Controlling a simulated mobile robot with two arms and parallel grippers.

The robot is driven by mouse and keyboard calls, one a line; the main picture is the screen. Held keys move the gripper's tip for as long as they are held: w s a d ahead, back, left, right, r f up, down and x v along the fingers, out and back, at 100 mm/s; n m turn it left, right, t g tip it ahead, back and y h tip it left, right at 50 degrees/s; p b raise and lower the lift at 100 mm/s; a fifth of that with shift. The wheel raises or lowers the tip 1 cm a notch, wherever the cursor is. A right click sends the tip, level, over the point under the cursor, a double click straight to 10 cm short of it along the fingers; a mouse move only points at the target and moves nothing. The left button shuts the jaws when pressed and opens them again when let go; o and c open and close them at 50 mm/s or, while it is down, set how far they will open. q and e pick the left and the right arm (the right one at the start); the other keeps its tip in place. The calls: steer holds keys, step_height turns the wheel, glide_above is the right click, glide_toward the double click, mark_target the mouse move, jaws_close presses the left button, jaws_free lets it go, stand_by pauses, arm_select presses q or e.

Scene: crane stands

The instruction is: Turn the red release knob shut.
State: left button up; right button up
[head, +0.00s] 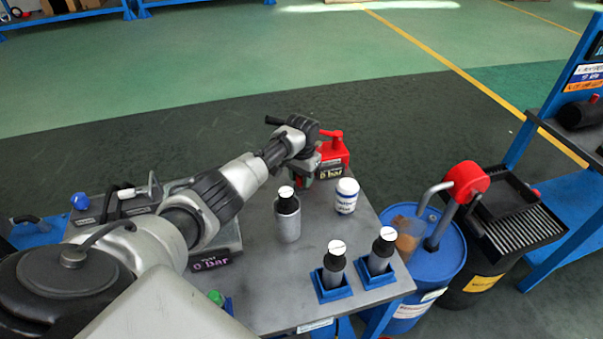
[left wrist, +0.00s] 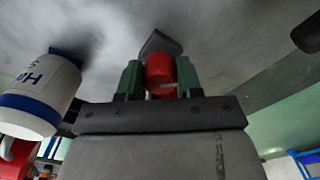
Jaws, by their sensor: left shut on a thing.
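The red release knob (left wrist: 160,75) sits between the green fingers of my left gripper (left wrist: 160,80) in the left wrist view. The gripper is shut on it, with one finger on each side. In the head view my left gripper (head: 306,174) is low at the far end of the table, at a red pump unit (head: 333,148) with a "0 bar" display. The arm and gripper cover most of the knob there, and its turned position cannot be read. My right gripper is in neither view.
A white jar (head: 346,196) stands close to the left gripper, and a grey cylinder (head: 288,219) nearer. Two black-topped cylinders stand in blue holders (head: 333,290) at the table's right edge. A blue drum (head: 432,262) stands beside the table. A grey unit (head: 229,240) is under my arm.

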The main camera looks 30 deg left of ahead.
arm_select(q)
steer(key=n+p, duration=0.2)
steer(key=shift+r+n, duration=0.2)
steer(key=shift+n, duration=0.2)
steer(key=n+p, duration=0.1)
steer(key=n, duration=0.1)
steer(key=shift+d+n+p, duration=0.1)
steer(key=shift+n+p, duration=0.3)
steer(key=n+p, duration=0.1)
steer(key=n, duration=0.1)
steer(key=shift+n, duration=0.3)
steer(key=n+p, duration=0.1)
steer(key=n, duration=0.2)
steer(key=shift+n, duration=0.3)
steer(key=n, duration=0.3)
steer(key=shift+w+f+n+p, duration=0.1)
steer(key=shift+n+p, duration=0.2)
steer(key=shift+p, duration=0.1)
steer(key=n, duration=0.4)
steer(key=shift+n, duration=0.3)
steer(key=n, duration=0.4)
steer(key=shift+p, duration=0.3)
steer(key=shift+n, duration=2)
